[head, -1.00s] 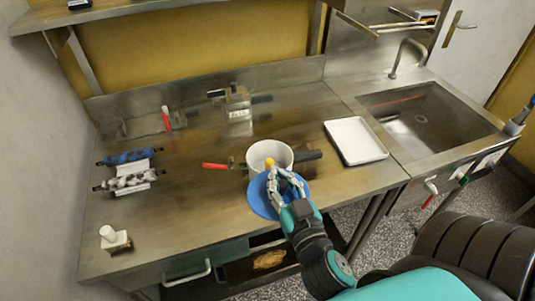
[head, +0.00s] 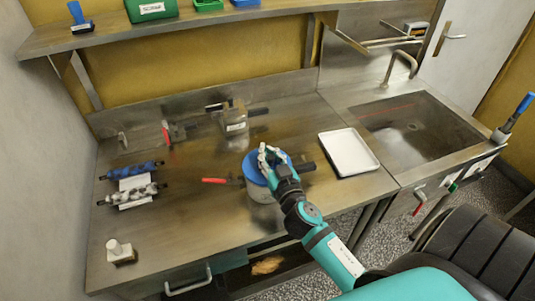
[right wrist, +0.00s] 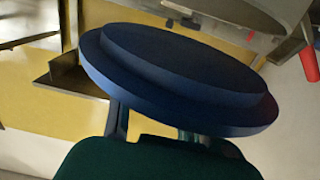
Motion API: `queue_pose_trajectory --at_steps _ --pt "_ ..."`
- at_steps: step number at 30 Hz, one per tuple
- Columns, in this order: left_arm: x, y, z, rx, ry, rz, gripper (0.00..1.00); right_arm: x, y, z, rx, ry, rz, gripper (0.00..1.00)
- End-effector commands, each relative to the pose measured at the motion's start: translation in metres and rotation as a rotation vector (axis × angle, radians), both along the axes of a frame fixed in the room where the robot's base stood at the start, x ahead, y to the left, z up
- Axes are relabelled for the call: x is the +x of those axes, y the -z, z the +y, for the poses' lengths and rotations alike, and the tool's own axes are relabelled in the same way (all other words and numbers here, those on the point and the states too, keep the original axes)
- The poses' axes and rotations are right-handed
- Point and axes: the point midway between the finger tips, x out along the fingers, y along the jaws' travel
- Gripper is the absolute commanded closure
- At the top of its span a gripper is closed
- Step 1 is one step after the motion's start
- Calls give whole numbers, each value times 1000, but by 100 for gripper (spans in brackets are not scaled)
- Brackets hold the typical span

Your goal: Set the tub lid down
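The blue round tub lid (head: 251,173) is in my right gripper (head: 268,156), whose fingers are closed at it. My left gripper is not in view.
A red-handled tool (head: 214,180) lies left of the tub. A white tray (head: 348,152) lies to the right, before the sink (head: 420,125). Blue and grey rollers (head: 132,182) and a white-knobbed block (head: 119,251) are at left.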

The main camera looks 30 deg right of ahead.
Motion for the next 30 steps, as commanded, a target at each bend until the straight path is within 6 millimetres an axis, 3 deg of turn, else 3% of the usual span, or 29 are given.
queue_pose_trajectory --at_steps 3,6,9,16,24,30 --pt "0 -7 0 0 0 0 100 16 -2 -8 -4 0 -2 100" --pt "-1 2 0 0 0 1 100 14 22 -7 3 1 2 100" --pt "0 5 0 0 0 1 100 14 31 -7 3 2 0 100" --pt "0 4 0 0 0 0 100 14 32 -7 0 -1 -2 100" --pt "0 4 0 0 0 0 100 14 32 -7 0 -1 -1 67" --pt "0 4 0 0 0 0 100 14 32 -7 0 -1 -1 67"
